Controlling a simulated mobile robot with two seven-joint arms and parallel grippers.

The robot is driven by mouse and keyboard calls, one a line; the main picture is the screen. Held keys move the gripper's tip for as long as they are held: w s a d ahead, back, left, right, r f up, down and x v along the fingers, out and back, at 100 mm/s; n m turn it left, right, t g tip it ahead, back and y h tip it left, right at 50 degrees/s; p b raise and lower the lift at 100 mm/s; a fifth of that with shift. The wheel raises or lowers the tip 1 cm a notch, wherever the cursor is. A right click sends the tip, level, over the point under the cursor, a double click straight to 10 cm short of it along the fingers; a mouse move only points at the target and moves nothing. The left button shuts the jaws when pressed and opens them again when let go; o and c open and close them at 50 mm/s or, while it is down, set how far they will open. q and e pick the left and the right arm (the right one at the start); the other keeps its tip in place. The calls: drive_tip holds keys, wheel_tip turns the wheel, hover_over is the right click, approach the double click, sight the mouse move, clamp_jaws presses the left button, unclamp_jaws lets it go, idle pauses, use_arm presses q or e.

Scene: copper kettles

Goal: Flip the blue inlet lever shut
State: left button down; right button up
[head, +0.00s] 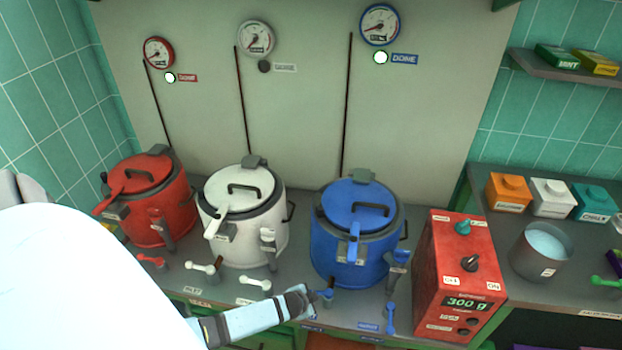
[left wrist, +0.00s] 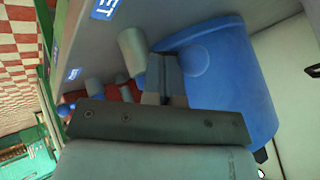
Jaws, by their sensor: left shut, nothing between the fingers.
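The blue kettle (head: 355,245) stands on the counter with its lid on. At its front left is the blue inlet lever (head: 326,294), partly hidden by my gripper. My left gripper (head: 306,299) is shut and empty, right beside this lever; I cannot tell whether they touch. In the left wrist view, the shut fingers (left wrist: 166,88) are in front of the blue kettle (left wrist: 235,75), and a round blue knob (left wrist: 196,61) shows just past them. A second blue lever (head: 390,318) points toward the counter's front edge. My right gripper is not in view.
The white kettle (head: 243,215) and red kettle (head: 150,205) stand to the left, with white levers (head: 255,283) and a red lever (head: 152,260) in front. A red control box (head: 455,280) reading 300 g stands close on the right. A grey pot (head: 540,252) is beyond it.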

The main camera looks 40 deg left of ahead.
use_arm(q)
drive_tip(key=shift+w+a, duration=0.25)
drive_tip(key=shift+a, duration=0.2)
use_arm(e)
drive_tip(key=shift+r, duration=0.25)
use_arm(q)
drive_tip(key=shift+w+a+r, duration=0.1)
drive_tip(key=shift+a, duration=0.05)
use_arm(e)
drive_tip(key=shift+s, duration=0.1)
